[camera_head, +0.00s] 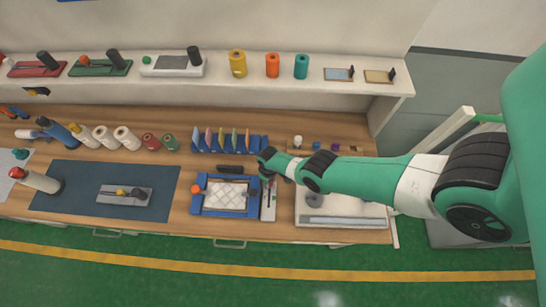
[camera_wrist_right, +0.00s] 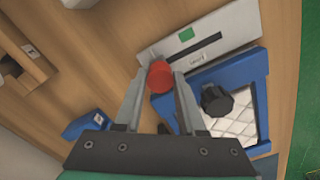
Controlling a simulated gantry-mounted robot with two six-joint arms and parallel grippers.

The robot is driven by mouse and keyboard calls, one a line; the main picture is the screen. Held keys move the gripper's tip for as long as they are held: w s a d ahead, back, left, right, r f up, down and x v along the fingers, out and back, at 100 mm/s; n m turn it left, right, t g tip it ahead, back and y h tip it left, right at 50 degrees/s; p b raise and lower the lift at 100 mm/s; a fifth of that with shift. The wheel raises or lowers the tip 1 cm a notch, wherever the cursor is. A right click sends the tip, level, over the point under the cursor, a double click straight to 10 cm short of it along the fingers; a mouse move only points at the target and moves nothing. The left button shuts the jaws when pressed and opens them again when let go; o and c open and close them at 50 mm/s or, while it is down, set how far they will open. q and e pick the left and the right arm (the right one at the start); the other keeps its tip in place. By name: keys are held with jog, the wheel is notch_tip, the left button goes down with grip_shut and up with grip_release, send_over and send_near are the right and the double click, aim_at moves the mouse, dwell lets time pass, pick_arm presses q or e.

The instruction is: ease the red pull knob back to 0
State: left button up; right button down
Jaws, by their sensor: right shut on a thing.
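The red pull knob (camera_wrist_right: 160,76) sits between the fingertips of my right gripper (camera_wrist_right: 161,70) in the right wrist view. The fingers are shut on it. The knob is by one end of a light grey panel (camera_wrist_right: 235,33) with a green square and a dark slot. In the head view, my right gripper (camera_head: 268,163) is above the far end of this narrow panel (camera_head: 268,212) and hides most of that end. No 0 mark can be read. My left gripper is not in view.
A blue frame (camera_head: 252,200) holding a white quilted pad (camera_head: 225,196) lies beside the panel. A black knob (camera_wrist_right: 216,100) stands over the pad. A blue rack (camera_head: 205,144) is behind, and a white tray (camera_head: 345,220) is to the right under my arm.

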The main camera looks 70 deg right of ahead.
jog(key=shift+d, duration=0.1)
jog(key=c, duration=0.5)
grip_release()
jog(key=shift+d, duration=0.1)
jog(key=shift+r, duration=0.1)
